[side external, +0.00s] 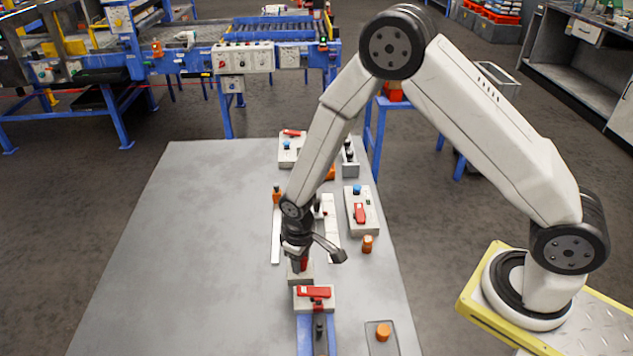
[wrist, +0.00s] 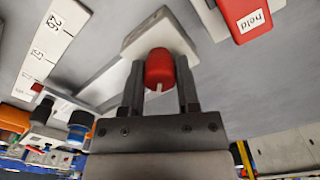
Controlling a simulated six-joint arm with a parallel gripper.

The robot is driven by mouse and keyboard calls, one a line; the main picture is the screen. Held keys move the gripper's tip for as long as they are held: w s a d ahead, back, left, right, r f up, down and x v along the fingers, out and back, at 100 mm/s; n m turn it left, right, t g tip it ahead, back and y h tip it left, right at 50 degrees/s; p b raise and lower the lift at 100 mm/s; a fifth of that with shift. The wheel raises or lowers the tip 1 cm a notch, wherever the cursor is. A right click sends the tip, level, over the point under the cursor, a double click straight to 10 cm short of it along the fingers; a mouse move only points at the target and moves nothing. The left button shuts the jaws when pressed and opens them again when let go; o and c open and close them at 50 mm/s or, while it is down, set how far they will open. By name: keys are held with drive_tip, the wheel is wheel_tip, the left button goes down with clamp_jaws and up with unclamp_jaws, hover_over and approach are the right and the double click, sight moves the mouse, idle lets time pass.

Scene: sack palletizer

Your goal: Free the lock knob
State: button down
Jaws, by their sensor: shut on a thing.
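A red lock knob (wrist: 158,66) with a white mark stands on a light grey block (wrist: 150,38). In the wrist view my gripper (wrist: 160,82) has one dark finger on each side of the knob, shut on it. In the side external view my gripper (side external: 298,256) points down over the grey block (side external: 301,277). A bit of the red knob (side external: 304,264) shows there, and the rest is hidden by the fingers.
A red lever (side external: 314,292) on a box stands close in front; its label reads "held" in the wrist view (wrist: 250,20). White scales (side external: 276,235) lie behind. A box with a red switch (side external: 360,212) and an orange knob (side external: 367,244) stand right. The table's left (side external: 180,250) is clear.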

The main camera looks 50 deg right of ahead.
drive_tip(key=n, duration=0.4)
drive_tip(key=shift+n, duration=2.2)
drive_tip(key=shift+c, duration=1.6)
unclamp_jaws()
drive_tip(key=shift+r, duration=0.1)
drive_tip(key=shift+r, duration=3.85)
